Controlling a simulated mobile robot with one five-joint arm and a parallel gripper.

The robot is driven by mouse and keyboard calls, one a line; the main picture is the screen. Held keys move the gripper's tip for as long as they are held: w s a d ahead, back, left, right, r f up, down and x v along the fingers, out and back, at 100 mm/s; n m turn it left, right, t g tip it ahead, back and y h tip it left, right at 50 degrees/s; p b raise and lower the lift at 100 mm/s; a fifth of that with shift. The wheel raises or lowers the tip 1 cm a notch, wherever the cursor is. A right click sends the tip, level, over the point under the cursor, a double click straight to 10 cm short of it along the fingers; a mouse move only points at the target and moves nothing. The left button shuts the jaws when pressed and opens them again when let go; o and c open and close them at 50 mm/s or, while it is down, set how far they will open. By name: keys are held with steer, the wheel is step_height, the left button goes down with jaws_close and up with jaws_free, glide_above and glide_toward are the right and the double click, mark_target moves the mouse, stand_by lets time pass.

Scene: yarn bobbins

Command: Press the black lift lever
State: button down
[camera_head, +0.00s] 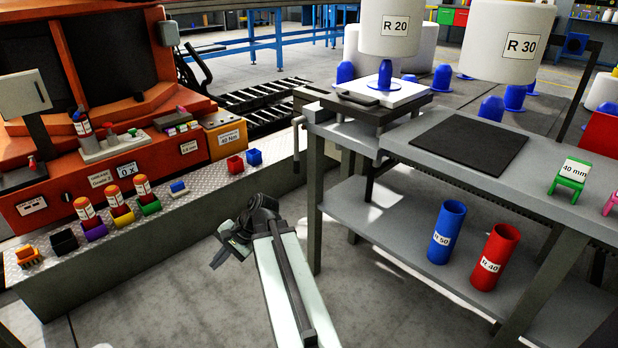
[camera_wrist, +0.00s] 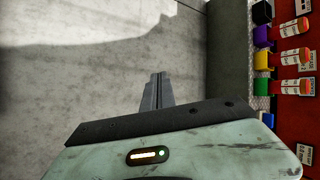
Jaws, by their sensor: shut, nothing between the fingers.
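A flat black handle (camera_head: 355,98) lies at the front edge of the lift's white top plate (camera_head: 397,92) on the workbench corner in the head view; it looks like the black lift lever, but I cannot be sure. A grey crank (camera_head: 299,122) sticks out at the lift's left side. My gripper (camera_head: 217,260) hangs low over the floor, left of the bench and well apart from the lift. In the wrist view my gripper (camera_wrist: 157,78) has its fingers together, empty, pointing over bare concrete. The lever does not show in the wrist view.
A white bobbin marked R 20 (camera_head: 388,28) stands above the lift plate on a blue peg. The grey workbench (camera_head: 350,135) bears a black mat (camera_head: 468,140). An orange machine (camera_head: 100,100) with a metal ledge (camera_head: 150,212) stands left. The floor between is clear.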

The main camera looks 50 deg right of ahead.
steer(key=s+d+r+m+t, duration=0.1)
steer(key=d+r+m+t, duration=0.1)
steer(key=d+r+m, duration=0.3)
steer(key=s+d+r+m+t, duration=0.1)
steer(key=s+d+m+t, duration=0.15)
steer(key=d, duration=0.55)
steer(key=m+t+h, duration=0.4)
steer(key=m+t, duration=0.4)
steer(key=m, duration=0.5)
glide_toward(299, 168)
steer(key=s, duration=0.3)
steer(key=shift+s+d, duration=0.1)
steer(key=shift+d, duration=0.3)
steer(key=w, duration=0.3)
steer(key=w+a, duration=0.1)
steer(key=w, duration=0.6)
steer(key=shift+a, duration=0.15)
steer(key=shift+a, duration=0.1)
